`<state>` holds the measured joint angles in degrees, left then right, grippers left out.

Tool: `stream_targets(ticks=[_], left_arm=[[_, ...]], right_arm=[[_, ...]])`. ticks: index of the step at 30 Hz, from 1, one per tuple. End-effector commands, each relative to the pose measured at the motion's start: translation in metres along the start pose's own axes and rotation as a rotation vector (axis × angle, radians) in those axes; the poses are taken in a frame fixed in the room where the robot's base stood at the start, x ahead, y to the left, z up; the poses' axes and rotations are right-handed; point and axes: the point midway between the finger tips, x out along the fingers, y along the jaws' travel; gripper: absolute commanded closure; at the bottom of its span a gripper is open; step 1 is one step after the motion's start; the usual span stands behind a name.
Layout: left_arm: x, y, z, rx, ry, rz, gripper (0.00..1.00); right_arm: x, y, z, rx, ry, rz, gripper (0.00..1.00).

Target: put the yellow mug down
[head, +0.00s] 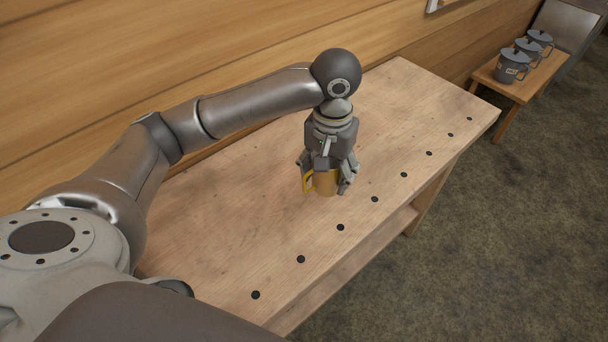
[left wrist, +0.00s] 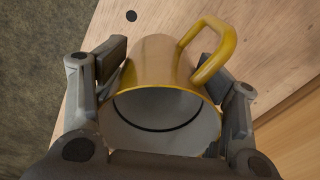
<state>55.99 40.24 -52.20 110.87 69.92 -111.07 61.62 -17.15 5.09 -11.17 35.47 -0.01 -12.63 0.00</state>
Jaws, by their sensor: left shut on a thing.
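The yellow mug (head: 326,184) is in my left gripper (head: 328,176), over the middle of the wooden table (head: 240,220). In the left wrist view the mug (left wrist: 165,62) lies between the two fingers of my left gripper (left wrist: 170,95), with its open rim towards the camera and its handle at the upper right. Its inside is pale grey with a dark ring and looks empty. The mug looks upright in the head view. Whether its base touches the tabletop I cannot tell. My right gripper is not in view.
A row of black dots (head: 340,227) runs along the table's front edge. The tabletop around the mug is clear. A small wooden bench (head: 518,88) at the far right holds grey lidded pots (head: 513,66). A wooden wall (head: 150,60) stands behind the table.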

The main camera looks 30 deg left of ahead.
Motion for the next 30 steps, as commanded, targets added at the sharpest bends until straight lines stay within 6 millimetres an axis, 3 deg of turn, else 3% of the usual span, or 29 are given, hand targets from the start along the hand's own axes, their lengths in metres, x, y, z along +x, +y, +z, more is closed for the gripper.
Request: stream_targets(ticks=[4,12,20,25,30], left_arm=[[0.015,-0.035,-0.020,-0.007,-0.003,-0.004,0.67],[0.059,-0.063,-0.038,-0.001,-0.001,0.000,0.67],[0.079,-0.077,-0.046,-0.001,-0.002,-0.002,0.67],[0.102,-0.075,-0.045,0.002,-0.002,-0.001,0.67],[0.107,-0.075,-0.046,0.002,0.002,0.000,0.67]], right_arm=[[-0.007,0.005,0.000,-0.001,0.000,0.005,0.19],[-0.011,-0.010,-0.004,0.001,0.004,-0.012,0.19],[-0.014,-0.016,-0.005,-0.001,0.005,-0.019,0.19],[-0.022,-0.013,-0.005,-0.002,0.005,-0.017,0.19],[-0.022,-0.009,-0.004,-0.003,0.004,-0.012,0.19]])
